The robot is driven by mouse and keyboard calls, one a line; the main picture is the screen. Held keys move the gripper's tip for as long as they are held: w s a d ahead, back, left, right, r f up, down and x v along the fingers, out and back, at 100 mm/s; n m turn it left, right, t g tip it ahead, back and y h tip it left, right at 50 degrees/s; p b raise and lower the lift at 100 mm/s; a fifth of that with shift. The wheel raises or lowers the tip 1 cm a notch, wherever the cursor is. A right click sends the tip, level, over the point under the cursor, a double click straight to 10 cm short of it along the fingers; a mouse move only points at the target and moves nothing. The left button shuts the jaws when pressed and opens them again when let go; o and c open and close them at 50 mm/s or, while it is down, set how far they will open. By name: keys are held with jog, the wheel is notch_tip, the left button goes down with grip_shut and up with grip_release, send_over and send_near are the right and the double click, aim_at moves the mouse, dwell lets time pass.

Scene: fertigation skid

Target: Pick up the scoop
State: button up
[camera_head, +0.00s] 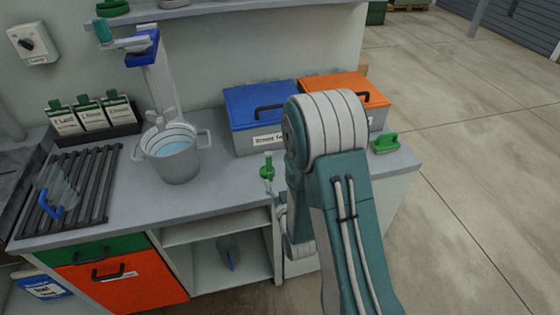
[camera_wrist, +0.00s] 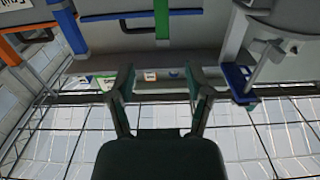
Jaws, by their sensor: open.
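A clear scoop with a blue handle (camera_head: 52,208) lies on the black slatted rack (camera_head: 98,180) at the left of the counter in the head view. I cannot make out either scoop in the wrist view.
A metal bucket (camera_head: 177,170) stands between the rack and a blue-lidded box (camera_head: 250,108). An orange-lidded box (camera_head: 350,87) and a green brush (camera_head: 385,144) are at the right. A green-topped valve (camera_head: 267,170) is at the counter's front edge. The floor at right is clear.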

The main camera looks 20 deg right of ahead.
aim_at(271, 160)
jog(key=w, duration=1)
jog(key=shift+w, duration=0.1)
jog(key=shift+w+a, duration=0.15)
jog(key=shift+w, duration=0.1)
jog(key=shift+a, duration=0.25)
jog(key=shift+d, duration=0.15)
jog(key=c, duration=0.7)
jog(key=shift+d, duration=0.2)
grip_shut()
